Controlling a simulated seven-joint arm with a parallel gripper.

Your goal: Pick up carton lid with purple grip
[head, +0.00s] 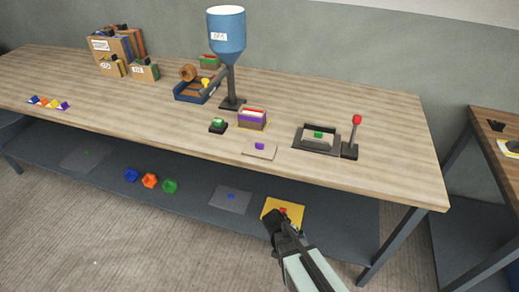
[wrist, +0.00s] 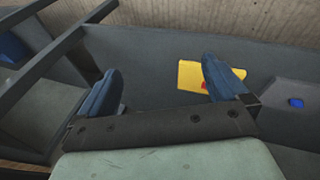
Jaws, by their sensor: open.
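The carton lid (head: 262,155) is a flat pale tan plate with a small purple grip (head: 259,146) on top. It lies on the wooden bench top near its front edge in the head view. It does not show in the wrist view. My gripper (head: 272,218) is below and slightly right of the lid in the head view, apart from it and overlapping a yellow plate in the picture. In the wrist view my gripper (wrist: 163,85) has its two blue fingers spread wide with nothing between them.
The yellow plate (head: 270,206) with a red grip lies on the lower shelf, beside a grey plate (head: 230,203) with a blue grip.

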